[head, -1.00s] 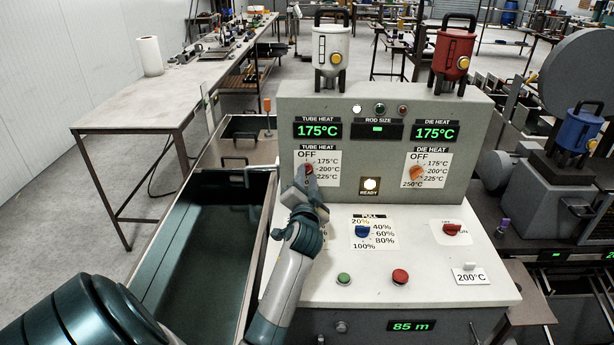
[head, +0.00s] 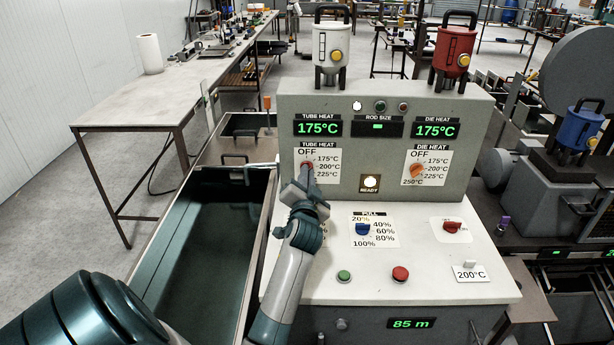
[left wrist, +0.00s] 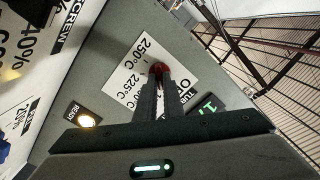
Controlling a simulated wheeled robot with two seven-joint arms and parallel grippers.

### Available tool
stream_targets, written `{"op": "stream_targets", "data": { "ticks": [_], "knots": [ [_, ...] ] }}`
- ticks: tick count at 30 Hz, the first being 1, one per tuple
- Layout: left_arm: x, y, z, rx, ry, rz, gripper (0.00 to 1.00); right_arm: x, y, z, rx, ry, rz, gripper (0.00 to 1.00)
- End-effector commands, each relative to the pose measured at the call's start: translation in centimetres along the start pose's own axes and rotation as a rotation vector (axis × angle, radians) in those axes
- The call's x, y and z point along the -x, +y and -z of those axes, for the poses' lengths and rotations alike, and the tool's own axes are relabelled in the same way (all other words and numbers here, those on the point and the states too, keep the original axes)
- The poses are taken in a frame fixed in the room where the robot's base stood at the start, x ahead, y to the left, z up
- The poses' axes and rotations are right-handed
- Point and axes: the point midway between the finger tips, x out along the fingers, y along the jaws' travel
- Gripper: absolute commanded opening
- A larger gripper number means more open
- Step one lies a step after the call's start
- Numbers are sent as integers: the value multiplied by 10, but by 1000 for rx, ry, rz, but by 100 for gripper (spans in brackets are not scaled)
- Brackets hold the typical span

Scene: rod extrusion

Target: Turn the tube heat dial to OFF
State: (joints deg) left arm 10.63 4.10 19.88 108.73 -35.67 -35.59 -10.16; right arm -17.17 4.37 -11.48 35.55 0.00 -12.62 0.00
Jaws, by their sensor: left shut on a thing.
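The tube heat dial (head: 307,166) is a small red knob on its white label on the upright panel, left side. The label reads OFF at top left, then 175, 200 and 225°C down the right. My left gripper (head: 305,182) is at the dial from below and in front. In the left wrist view, its two fingers (left wrist: 160,96) are closed on the red dial (left wrist: 159,69). The gripper hides most of the knob, so I cannot tell where it points. The tube heat display (head: 318,128) reads 175°C. My right gripper is not in view.
The orange die heat dial (head: 417,171) is to the right on the same panel. Below, the sloped desk holds a blue dial (head: 362,229), a red switch (head: 452,226) and green and red buttons. A deep open bin (head: 213,240) is to the left.

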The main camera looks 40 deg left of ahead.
Motion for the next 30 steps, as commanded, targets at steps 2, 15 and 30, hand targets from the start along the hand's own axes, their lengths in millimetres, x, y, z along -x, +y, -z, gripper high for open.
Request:
{"op": "stream_targets", "data": {
  "ticks": [2,15,30],
  "knots": [
    [0,1,0,41,0,-1,0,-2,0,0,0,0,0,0],
    [0,-1,0,387,-1,0,0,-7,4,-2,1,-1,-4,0],
    [0,-2,-1,694,0,0,0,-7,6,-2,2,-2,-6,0]
  ]
}}
